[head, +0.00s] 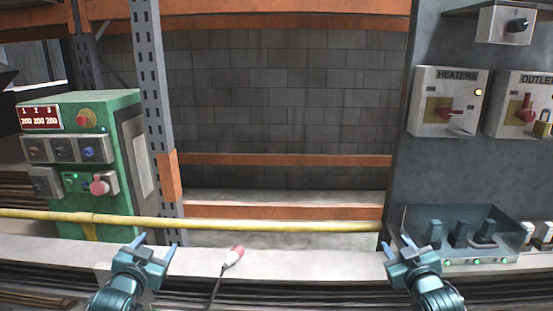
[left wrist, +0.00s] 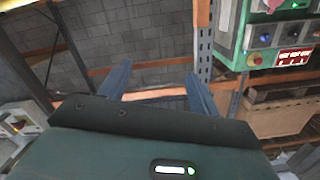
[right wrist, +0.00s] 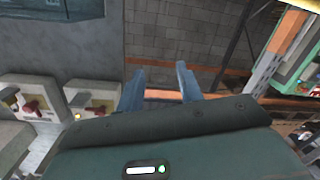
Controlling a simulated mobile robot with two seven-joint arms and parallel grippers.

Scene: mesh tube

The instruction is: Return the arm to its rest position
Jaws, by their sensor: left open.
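My left gripper (head: 154,248) is at the lower left of the head view, its two fingers apart and empty. Its spread fingers also show in the left wrist view (left wrist: 158,88), with only the wall and orange rack beyond them. My right gripper (head: 400,246) is at the lower right of the head view, fingers apart with nothing between them. Its parted fingers show in the right wrist view (right wrist: 158,88). Both grippers point forward at about the same height and touch nothing that I can see.
A red and white plug (head: 233,257) with a dark cable lies on the ledge between my grippers. A yellow rail (head: 280,226) crosses ahead. A green control cabinet (head: 128,150) stands left. A grey panel with a heaters switch box (head: 448,101) and a clear-sided charger tray (head: 412,216) is right.

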